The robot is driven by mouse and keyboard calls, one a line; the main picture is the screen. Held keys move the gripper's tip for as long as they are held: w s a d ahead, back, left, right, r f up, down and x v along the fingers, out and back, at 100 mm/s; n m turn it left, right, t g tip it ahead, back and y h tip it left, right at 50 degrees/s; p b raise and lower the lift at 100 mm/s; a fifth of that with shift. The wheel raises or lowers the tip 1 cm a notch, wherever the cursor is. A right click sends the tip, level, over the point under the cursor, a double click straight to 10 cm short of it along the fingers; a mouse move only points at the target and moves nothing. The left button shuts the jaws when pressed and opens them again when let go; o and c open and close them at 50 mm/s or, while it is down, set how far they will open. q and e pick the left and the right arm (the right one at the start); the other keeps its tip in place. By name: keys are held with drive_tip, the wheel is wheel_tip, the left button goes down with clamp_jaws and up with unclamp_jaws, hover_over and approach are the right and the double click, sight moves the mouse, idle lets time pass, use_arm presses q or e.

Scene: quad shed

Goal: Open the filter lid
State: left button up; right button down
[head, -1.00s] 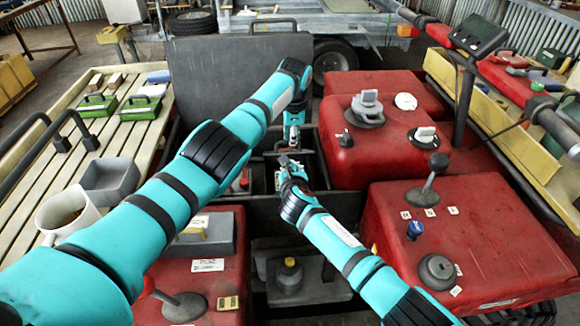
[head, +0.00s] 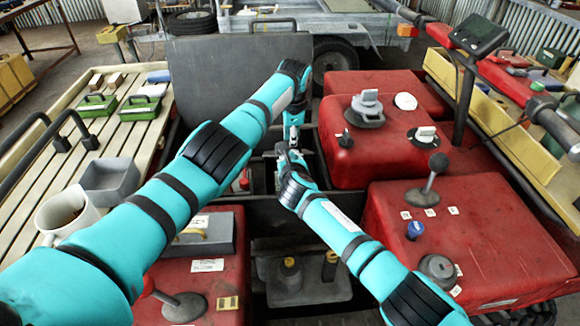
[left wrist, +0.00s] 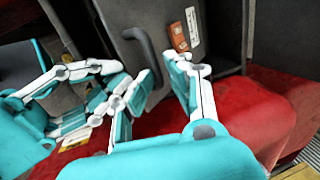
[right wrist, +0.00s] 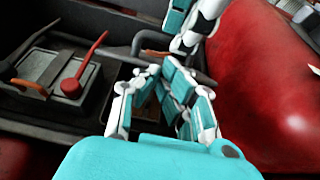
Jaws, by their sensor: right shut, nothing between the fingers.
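In the left wrist view a dark grey lid-like panel (left wrist: 130,50) carries a bar handle (left wrist: 142,45) and an orange label (left wrist: 178,37). I cannot tell for sure whether it is the filter lid. My left gripper (left wrist: 160,75) is open and empty, just in front of this panel; in the head view it points down into the central bay (head: 293,140). My right gripper (right wrist: 162,72) is shut and empty, close beside the left one in the bay. It also shows in the head view (head: 285,155). The arms hide much of the bay.
Red tank housings (head: 450,240) flank the bay on the right. A grey box with a handle (head: 205,235) sits on the left red housing. The right wrist view shows a grey tray with a red lever (right wrist: 70,84). A large dark panel (head: 225,80) stands upright behind.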

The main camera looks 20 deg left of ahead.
use_arm(q)
drive_tip(key=o, duration=0.3)
drive_tip(key=shift+w+a+f, duration=0.1)
drive_tip(key=shift+a+f, duration=0.15)
drive_tip(key=shift+f, duration=0.2)
drive_tip(key=shift+o, duration=0.2)
drive_tip(key=shift+r, duration=0.1)
use_arm(e)
drive_tip(key=shift+w+f, duration=0.15)
drive_tip(key=shift+f, duration=0.15)
